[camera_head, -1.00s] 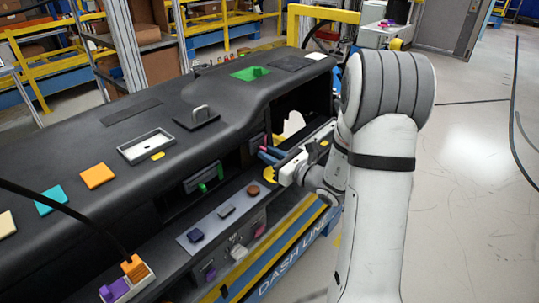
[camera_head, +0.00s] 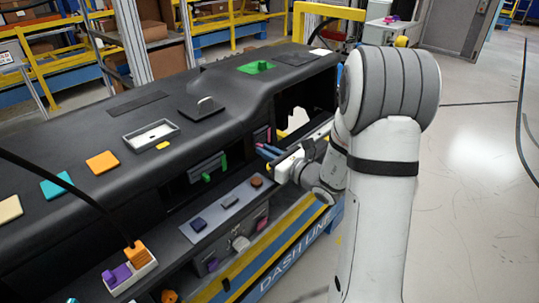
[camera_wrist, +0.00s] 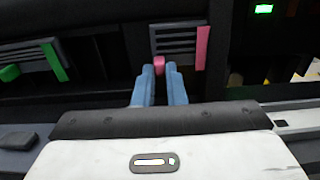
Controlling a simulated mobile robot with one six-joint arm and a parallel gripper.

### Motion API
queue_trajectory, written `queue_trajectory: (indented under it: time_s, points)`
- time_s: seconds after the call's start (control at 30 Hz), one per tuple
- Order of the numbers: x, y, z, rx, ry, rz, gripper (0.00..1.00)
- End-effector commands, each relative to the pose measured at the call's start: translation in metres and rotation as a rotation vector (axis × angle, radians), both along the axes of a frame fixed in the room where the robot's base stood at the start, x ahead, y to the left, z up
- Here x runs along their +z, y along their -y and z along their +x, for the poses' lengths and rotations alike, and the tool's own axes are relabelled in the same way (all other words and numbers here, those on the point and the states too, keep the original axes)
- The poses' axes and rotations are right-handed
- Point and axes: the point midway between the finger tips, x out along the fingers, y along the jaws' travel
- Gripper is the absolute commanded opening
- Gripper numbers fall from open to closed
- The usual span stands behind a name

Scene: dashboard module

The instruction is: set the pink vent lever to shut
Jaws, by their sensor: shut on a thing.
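The pink vent lever (camera_wrist: 160,62) sits at the left end of a grey slatted vent (camera_wrist: 178,40) in the wrist view. A pink upright strip (camera_wrist: 203,47) stands at the vent's right end. My gripper (camera_wrist: 160,73) has blue fingers, one on each side of the pink lever, shut on it. In the head view my gripper (camera_head: 268,151) reaches into the dashboard's recess from the right, and the lever is too small to make out there.
Another vent with a green lever (camera_wrist: 10,73) and green strip (camera_wrist: 54,62) is to the left. A ledge with several buttons (camera_head: 228,203) runs below. The black dashboard top (camera_head: 75,150) overhangs the recess. Open floor (camera_head: 470,200) lies to the right.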

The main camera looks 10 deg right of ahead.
Motion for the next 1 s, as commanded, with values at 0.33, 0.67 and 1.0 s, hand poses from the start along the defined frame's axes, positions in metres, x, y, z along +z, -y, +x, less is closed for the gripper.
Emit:
queue_trajectory:
  time_s: [0.33,0.67,1.0]
  points:
    - [0.001,-0.002,-0.001,0.005,0.001,0.001,0.25]
    - [0.001,-0.002,-0.001,0.006,0.001,0.001,0.33]
    - [-0.001,0.026,-0.039,0.001,0.001,0.0,0.33]
